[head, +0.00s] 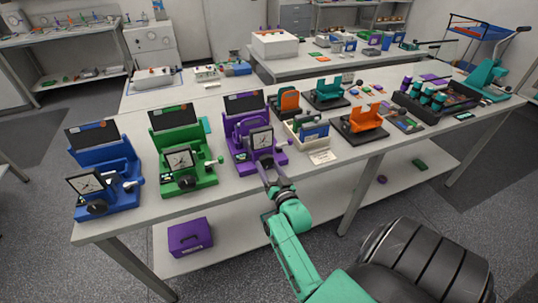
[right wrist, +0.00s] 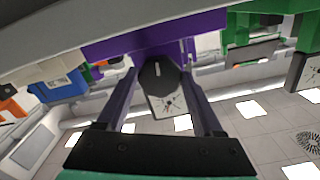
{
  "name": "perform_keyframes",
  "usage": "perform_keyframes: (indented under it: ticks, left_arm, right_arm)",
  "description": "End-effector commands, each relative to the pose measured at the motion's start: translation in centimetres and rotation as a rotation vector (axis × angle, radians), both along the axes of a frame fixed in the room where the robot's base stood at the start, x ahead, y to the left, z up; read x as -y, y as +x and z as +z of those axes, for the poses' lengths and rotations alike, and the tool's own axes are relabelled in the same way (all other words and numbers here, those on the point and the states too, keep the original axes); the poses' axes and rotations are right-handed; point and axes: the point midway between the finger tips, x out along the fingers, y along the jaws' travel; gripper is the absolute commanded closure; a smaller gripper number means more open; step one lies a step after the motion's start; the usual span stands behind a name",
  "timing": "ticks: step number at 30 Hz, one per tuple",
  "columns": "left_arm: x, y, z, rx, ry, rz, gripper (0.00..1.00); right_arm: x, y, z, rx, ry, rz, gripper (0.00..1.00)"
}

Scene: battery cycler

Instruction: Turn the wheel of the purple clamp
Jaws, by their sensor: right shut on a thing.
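The purple clamp (head: 238,127) stands near the front edge of the bench, right of the green and blue clamps. It has a dark screen panel at the back and a white dial gauge (head: 261,140) in front. My right gripper (head: 267,165) reaches up to its front from below and hides most of the wheel in the head view. In the right wrist view, the dark round wheel (right wrist: 158,76) with a white mark sits between the two fingers of my right gripper (right wrist: 161,82). The gripper is shut on the wheel. My left gripper is not in view.
The green clamp (head: 184,140) and blue clamp (head: 115,165) stand to the left. A cream tray (head: 297,138) and an orange holder (head: 365,117) stand to the right. A purple box (head: 190,237) lies on the lower shelf. The bench front edge is close below the gripper.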

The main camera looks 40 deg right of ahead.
Motion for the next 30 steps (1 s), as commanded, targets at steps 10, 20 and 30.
perform_keyframes:
  ticks: [10, 20, 30]
  left_arm:
    - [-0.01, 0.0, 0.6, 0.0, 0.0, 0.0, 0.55]
    - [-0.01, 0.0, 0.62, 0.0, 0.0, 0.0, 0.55]
    - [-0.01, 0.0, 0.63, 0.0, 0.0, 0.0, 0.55]
  right_arm:
    - [-0.13, -0.02, -0.15, 0.038, 0.124, 0.001, 0.87]
    - [-0.14, -0.01, -0.21, 0.044, 0.14, 0.001, 0.87]
    - [-0.11, 0.0, -0.12, 0.045, 0.138, 0.001, 0.02]
